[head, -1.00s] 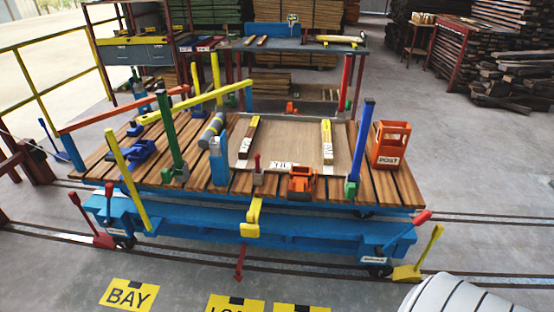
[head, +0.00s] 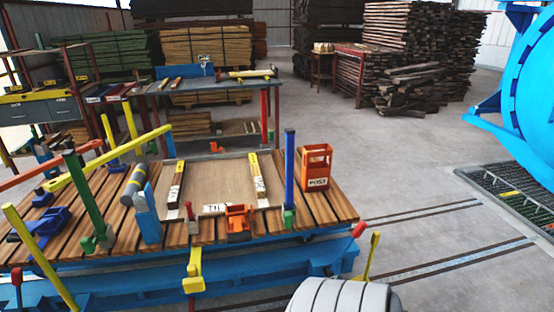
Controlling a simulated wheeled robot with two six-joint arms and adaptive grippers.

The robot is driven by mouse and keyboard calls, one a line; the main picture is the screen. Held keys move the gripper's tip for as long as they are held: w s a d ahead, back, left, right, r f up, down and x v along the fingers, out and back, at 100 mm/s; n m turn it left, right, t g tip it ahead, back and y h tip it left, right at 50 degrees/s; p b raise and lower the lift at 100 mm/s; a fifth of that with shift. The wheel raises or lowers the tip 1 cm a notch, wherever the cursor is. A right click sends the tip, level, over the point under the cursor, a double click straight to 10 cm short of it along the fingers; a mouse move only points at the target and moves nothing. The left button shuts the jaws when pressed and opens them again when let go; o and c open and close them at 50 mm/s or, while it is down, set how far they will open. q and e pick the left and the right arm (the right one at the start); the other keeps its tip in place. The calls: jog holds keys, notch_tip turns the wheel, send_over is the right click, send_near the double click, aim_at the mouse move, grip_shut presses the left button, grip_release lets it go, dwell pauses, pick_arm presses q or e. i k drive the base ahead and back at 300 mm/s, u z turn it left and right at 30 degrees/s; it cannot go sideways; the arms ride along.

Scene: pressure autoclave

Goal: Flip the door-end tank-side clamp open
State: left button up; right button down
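A wooden-decked trolley (head: 328,212) with a blue frame stands at the left and middle of the head view. On its near edge are an orange clamp-like block (head: 238,222) and a small red-handled clamp (head: 192,217). A blue clamp-like tool (head: 45,228) lies at the deck's left. A blue post with a green foot (head: 289,180) stands at the right of the deck. I cannot tell which of these is the door-end tank-side clamp, or whether it is flipped. Neither gripper is in view.
A large blue tank (head: 528,95) stands at the right edge, beside a dark floor grating (head: 515,195). An orange POST crate (head: 315,168) sits on the deck's right. A yellow lever (head: 371,255) stands low right of the trolley. Floor between trolley and tank is clear, with rails.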

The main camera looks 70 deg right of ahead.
aim_at(289, 216)
jog(key=i, duration=0.95)
jog(key=z, duration=1.35)
